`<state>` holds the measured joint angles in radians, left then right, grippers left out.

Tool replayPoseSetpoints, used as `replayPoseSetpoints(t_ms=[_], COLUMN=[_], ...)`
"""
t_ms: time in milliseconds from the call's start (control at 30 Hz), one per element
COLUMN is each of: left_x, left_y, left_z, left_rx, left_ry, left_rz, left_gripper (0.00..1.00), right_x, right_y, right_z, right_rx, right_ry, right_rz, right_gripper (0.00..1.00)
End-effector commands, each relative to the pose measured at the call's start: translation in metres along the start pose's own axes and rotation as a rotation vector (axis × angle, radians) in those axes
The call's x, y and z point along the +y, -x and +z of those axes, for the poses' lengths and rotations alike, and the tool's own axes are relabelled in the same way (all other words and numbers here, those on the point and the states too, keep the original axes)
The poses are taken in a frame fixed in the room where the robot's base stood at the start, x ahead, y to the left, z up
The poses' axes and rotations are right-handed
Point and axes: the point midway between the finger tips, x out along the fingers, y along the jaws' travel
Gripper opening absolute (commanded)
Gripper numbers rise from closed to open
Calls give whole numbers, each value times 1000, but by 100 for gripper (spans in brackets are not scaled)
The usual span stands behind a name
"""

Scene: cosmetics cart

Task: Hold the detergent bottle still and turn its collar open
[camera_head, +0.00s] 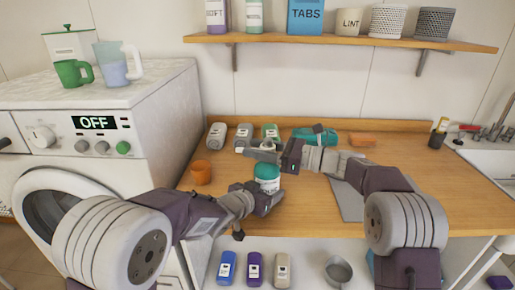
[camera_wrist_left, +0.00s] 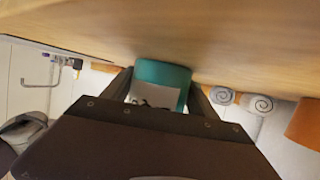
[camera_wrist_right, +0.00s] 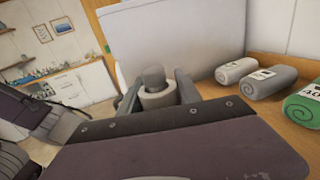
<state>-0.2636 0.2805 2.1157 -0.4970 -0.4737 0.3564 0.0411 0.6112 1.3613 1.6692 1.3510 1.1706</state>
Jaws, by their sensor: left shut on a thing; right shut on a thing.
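My right gripper (camera_head: 262,152) is above the bottle. In the right wrist view its fingers (camera_wrist_right: 157,95) are shut on the pale collar (camera_wrist_right: 158,98), with a grey knob (camera_wrist_right: 153,76) standing up from it. The collar is mostly hidden by the right gripper in the head view.
An orange cup (camera_head: 201,173) stands left of the bottle. Rolled towels (camera_head: 243,136) and a teal item (camera_head: 315,135) lie along the back. A grey mat (camera_head: 349,203) lies right, partly under my right arm. The washing machine (camera_head: 160,105) borders the left, the sink (camera_head: 490,155) the right.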

Motion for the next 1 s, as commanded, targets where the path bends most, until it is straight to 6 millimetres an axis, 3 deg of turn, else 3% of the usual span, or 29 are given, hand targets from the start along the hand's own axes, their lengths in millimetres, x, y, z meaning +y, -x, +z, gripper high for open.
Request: replayPoseSetpoints(t_ms=[200,567,600,633,1000], left_x=[0,0,0,0,0], left_y=[0,0,0,0,0], left_z=[0,0,0,0,0], left_rx=[0,0,-1,-1,-1], left_ry=[0,0,0,0,0], left_rz=[1,1,1,1,0], left_gripper=[0,0,0,0,0], right_x=[3,4,4,4,3], right_y=[1,1,1,1,7], right_z=[1,0,0,0,0], right_rx=[-2,2,2,2,1], right_ry=[1,-1,-1,-1,-1], right_rz=[119,138,138,137,135], right_gripper=[0,0,52,59,59])
